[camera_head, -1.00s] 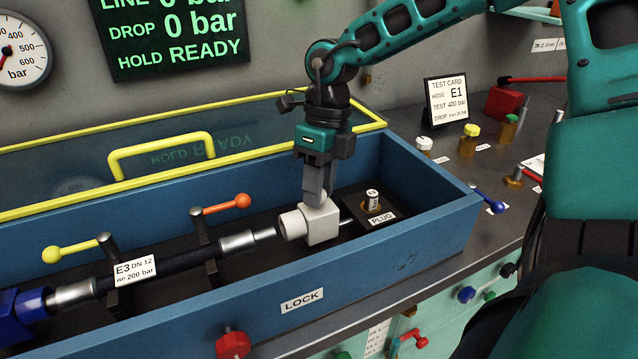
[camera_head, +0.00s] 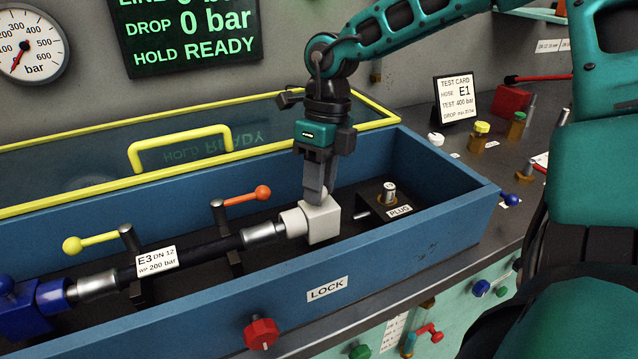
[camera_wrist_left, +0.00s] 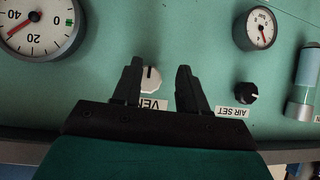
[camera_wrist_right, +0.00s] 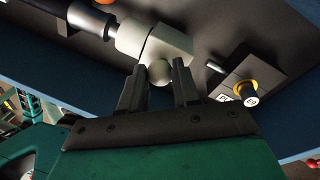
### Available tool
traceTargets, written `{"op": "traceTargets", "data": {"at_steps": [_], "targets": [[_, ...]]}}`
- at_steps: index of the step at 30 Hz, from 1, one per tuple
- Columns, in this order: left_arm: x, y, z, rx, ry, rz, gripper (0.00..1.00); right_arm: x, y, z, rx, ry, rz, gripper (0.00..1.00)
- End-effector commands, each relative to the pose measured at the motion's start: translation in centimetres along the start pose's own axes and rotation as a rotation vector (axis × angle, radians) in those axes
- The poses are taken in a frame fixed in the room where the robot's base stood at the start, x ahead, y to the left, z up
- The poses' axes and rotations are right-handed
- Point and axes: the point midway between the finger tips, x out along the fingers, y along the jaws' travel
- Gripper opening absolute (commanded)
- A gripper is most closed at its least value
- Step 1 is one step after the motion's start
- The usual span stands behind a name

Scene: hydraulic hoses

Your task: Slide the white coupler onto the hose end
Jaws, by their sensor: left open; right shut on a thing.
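The white coupler (camera_head: 319,221) is at the right end of the black hose labelled E3 (camera_head: 205,248), in the blue trough. Its left collar meets the hose's silver end fitting (camera_head: 264,234), and no gap shows between them. My right gripper (camera_head: 318,198) is shut on the coupler from above; the right wrist view shows its fingers on the coupler's round knob (camera_wrist_right: 159,72). How far the hose tip sits inside is hidden. My left gripper (camera_wrist_left: 155,82) is open and empty in the left wrist view, before a green panel with a white knob (camera_wrist_left: 151,79); it is outside the head view.
The hose rests in clamps with a yellow-knobbed handle (camera_head: 92,242) and an orange-knobbed handle (camera_head: 243,197). A PLUG block (camera_head: 388,205) stands right of the coupler. The blue trough wall (camera_head: 420,235) and the raised yellow-framed lid (camera_head: 60,205) border the space.

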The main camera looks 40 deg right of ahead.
Motion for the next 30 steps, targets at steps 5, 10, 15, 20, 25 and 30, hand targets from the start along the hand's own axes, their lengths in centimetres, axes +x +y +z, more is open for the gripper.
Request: {"op": "traceTargets", "data": {"at_steps": [5,10,15,20,25,30], "targets": [[0.0,0.1,0.0,0.0,0.0,0.002,0.43,0.0,0.5,0.2,-0.003,-0.01,0.012,0.0],[0.0,0.1,0.2,-0.001,-0.005,0.002,0.43,0.0,0.4,0.2,-0.003,-0.009,0.011,0.47],[0.0,0.1,0.6,-0.001,-0.012,0.001,0.43,0.0,0.3,0.1,-0.002,-0.007,0.008,0.56],[0.0,0.0,0.7,-0.001,-0.015,0.0,0.43,0.0,0.3,0.1,-0.002,-0.006,0.007,0.56],[-0.1,-0.1,0.6,-0.001,-0.014,-0.001,0.43,-1.5,0.2,0.2,-0.002,-0.01,0.005,0.56],[-0.3,-0.2,0.4,0.0,-0.012,-0.004,0.43,-5.1,0.2,0.2,-0.001,-0.013,0.005,0.56]]}}
